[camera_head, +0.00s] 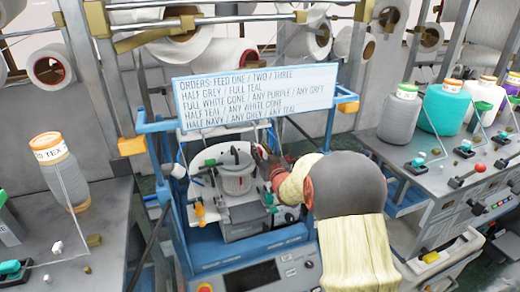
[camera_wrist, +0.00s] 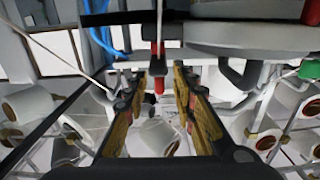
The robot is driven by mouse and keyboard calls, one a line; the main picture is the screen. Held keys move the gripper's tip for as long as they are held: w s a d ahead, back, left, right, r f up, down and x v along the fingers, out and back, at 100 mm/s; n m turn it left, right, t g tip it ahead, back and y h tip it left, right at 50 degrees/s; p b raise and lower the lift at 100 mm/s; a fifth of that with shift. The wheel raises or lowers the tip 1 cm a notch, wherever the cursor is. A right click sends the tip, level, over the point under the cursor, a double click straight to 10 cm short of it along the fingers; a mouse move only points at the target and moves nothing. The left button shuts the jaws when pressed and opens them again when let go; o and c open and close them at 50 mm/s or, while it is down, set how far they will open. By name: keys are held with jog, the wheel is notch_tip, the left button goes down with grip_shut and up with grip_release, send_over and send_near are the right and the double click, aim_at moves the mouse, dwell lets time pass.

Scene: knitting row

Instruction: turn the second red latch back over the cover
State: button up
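In the wrist view a red latch tip (camera_wrist: 159,84) hangs between my gripper's fingers (camera_wrist: 162,82). The fingers are apart, with gaps on both sides of the red tip. A large grey round part, apparently the cover (camera_wrist: 245,35), spans the upper right. Another red piece (camera_wrist: 311,11) shows at its far right edge. In the head view the round drum (camera_head: 236,178) sits in the middle of the blue-framed machine. My gripper (camera_head: 270,168) is at the drum's right side, with its fingertips hard to make out. Whether the red latch touches a finger cannot be told.
A sign board (camera_head: 256,97) stands across the machine's blue frame (camera_head: 168,195), above the drum. An orange-handled part (camera_head: 200,212) is at the drum's left. Yarn cones, including a teal one (camera_head: 444,108), stand on the right bench; a grey cone (camera_head: 62,175) stands left.

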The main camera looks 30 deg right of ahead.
jog(key=shift+c, duration=1.1)
jog(key=c, duration=0.4)
grip_shut()
